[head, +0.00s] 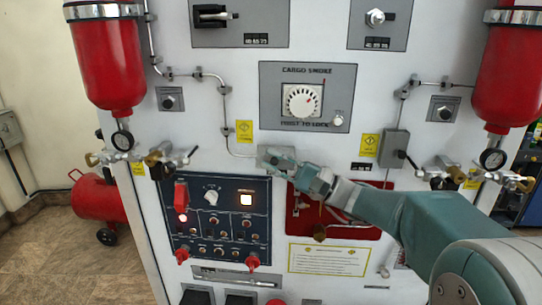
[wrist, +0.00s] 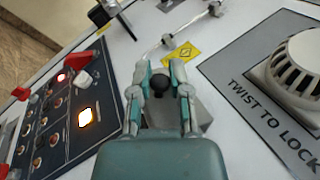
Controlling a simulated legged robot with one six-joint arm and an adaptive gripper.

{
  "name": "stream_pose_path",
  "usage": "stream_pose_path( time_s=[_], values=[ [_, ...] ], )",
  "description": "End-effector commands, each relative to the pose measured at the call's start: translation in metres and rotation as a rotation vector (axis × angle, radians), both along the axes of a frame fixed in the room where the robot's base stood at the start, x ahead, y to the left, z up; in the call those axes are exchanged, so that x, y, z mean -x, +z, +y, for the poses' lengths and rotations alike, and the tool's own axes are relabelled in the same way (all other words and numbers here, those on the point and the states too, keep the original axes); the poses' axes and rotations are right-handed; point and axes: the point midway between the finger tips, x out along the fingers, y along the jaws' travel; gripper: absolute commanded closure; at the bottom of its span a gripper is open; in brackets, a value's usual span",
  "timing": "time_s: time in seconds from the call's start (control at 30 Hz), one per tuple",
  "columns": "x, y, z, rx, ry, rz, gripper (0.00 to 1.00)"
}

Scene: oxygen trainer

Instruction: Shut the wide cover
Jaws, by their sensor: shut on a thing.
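My gripper (head: 281,165) reaches in from the right and is at a small grey plate (head: 268,152) below the cargo smoke panel. In the wrist view my gripper (wrist: 162,76) has its two fingers on either side of a round black knob (wrist: 163,84) and is shut on it. The grey plate (wrist: 204,103) shows behind and beside the fingers. This plate may be part of the wide cover, but my arm and fingers hide much of it. A red recess (head: 362,222) with fittings inside lies open to view below my gripper, partly behind my arm.
A dark blue switch panel (head: 224,238) with a lit orange button is at the left of my gripper. The cargo smoke panel (head: 273,116) with its white dial is above. Red bottles (head: 108,65) with gauges flank the white board. Thin pipes run close by.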

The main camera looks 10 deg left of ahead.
Motion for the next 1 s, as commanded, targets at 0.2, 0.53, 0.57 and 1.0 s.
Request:
stream_pose_path(
  time_s=[0.2,0.53,0.57,1.0],
  values=[
    [-0.0013,-0.0071,-0.0007,-0.006,0.002,-0.122,1.0],
    [-0.002,-0.0114,-0.0001,-0.01,0.004,-0.201,1.0],
    [-0.002,-0.0114,0.0,-0.01,0.004,-0.204,1.0],
    [-0.0017,-0.012,0.0008,-0.008,0.005,-0.206,0.63]
  ],
)
